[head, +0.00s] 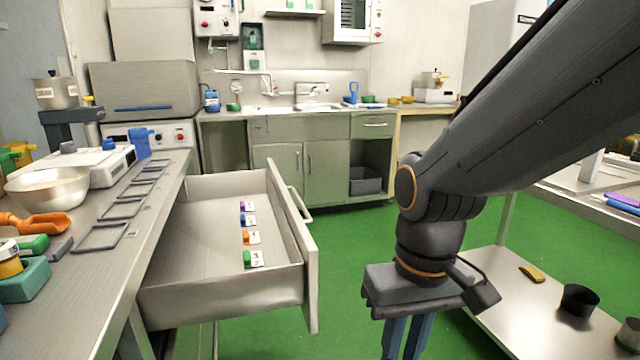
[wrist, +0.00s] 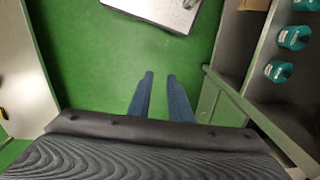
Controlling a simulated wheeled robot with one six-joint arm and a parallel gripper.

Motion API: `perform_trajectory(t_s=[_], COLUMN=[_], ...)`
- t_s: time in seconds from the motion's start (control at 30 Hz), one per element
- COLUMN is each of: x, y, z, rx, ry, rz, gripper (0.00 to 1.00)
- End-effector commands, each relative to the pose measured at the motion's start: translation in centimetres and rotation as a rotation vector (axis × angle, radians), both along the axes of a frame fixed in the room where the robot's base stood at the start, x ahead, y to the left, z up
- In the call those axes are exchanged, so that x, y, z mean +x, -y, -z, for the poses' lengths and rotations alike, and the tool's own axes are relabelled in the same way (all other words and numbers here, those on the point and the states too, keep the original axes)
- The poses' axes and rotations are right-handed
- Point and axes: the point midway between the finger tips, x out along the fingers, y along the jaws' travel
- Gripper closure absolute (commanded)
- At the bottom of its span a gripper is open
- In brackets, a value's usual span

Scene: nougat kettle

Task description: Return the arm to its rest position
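My arm (head: 530,110) reaches in from the upper right of the head view and bends down at the wrist. My gripper (head: 406,345) points down over the green floor, to the right of the open drawer; its lower end is cut off by the picture's edge. In the wrist view my gripper (wrist: 159,77) shows two blue fingers with a clear gap between them. Nothing is between the fingers, and they touch nothing that I can see.
The open drawer (head: 180,245) holds several small coloured items with labels. The left worktop (head: 165,195) carries a bowl (head: 50,188) and trays. A low metal shelf (head: 510,295) at right holds dark cups. The green floor (head: 345,270) between is clear.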

Motion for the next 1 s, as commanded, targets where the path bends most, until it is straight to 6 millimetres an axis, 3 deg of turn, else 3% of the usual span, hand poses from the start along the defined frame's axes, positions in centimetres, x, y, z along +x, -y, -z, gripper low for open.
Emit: perform_trajectory(t_s=[0.37, 0.7, 1.0], x=[0.2, -0.1, -0.1], y=[2.7, 6.7, 7.9], z=[-3.5, -7.1, -7.7], rx=[-0.020, -0.042, -0.049], ry=[-0.003, -0.005, -0.004], rz=[0.078, 0.179, 0.208], gripper=[0.82, 0.82, 0.82])
